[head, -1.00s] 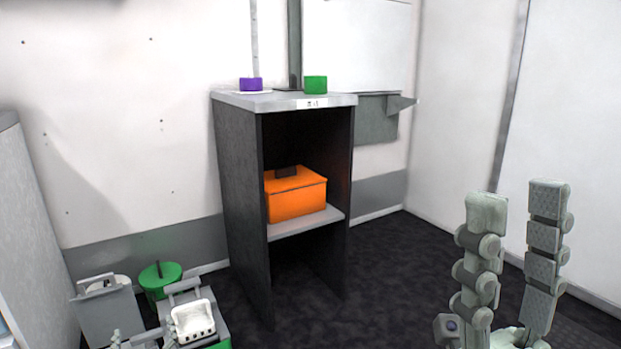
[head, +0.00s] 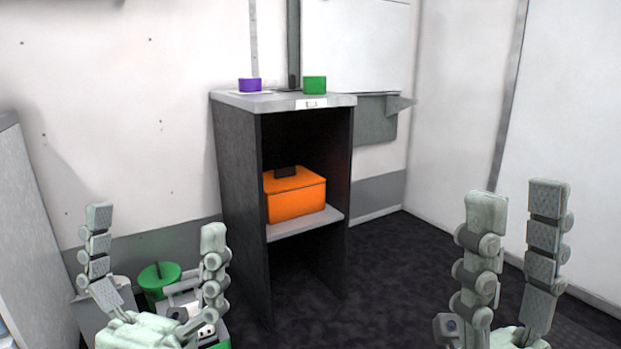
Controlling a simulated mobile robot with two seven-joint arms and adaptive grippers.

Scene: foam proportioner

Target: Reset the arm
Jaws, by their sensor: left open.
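My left gripper (head: 155,222) is in the lower left of the head view. Its two fingers point up and stand wide apart, with nothing between them but the background. My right gripper (head: 513,195) is in the lower right, fingers up and apart, also empty. Neither gripper touches anything that I can see. The left one covers part of the equipment on the floor behind it.
A grey cabinet (head: 233,185) stands in the middle, with an orange box (head: 297,202) on its inner shelf. A purple block (head: 250,85) and a green block (head: 314,85) sit on top. A green container (head: 158,276) is at lower left.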

